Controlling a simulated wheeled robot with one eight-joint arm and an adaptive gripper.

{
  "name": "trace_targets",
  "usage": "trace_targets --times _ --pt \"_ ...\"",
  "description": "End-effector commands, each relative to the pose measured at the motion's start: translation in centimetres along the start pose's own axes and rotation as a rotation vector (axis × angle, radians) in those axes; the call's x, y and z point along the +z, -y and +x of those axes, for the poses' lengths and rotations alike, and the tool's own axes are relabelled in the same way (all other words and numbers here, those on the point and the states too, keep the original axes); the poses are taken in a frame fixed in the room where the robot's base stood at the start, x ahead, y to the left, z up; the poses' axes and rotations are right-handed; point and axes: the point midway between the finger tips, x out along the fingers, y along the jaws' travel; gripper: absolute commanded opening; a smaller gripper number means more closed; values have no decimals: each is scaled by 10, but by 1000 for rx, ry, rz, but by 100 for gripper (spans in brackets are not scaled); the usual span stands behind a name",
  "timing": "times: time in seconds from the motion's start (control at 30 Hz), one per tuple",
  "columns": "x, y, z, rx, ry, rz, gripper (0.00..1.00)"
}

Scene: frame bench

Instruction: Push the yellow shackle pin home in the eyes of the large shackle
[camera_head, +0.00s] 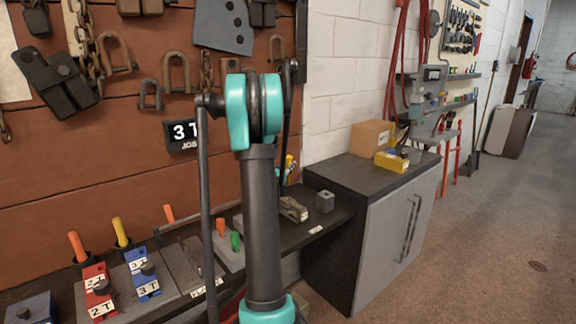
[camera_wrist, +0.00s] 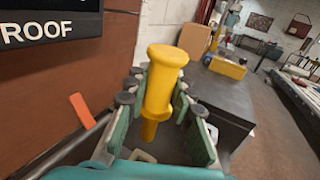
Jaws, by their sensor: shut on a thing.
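The yellow shackle pin (camera_wrist: 165,70) stands upright in the wrist view, its wide round head up and its narrower end down. My gripper (camera_wrist: 157,98) is shut on it, with green pads on both sides of the shank. In the head view my arm covers most of the gripper; a bit of yellow (camera_head: 289,164) shows just right of the arm, above the bench. I cannot make out the large shackle that the pin belongs to, nor whether the pin's lower end touches anything.
Several shackles (camera_head: 177,72) and chains hang on the brown wall board. A red 2 T block (camera_head: 99,292) and a blue 3 T block (camera_head: 144,272) stand on the dark bench. Orange and green pegs, a small metal clamp (camera_head: 293,209) and a grey cabinet (camera_head: 385,235) are farther right.

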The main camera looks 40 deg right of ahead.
Motion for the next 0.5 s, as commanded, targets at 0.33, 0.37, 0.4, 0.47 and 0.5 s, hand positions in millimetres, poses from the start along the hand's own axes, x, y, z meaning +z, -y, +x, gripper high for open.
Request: trace_targets --times 0.33,0.37,0.4,0.47,0.5 --pt "-16 0 1 0 0 0 0" --pt "-18 -1 1 0 0 0 0" --pt "-22 0 0 0 0 0 0" --pt "-27 0 1 0 0 0 0" --pt "-31 0 1 0 0 0 0"
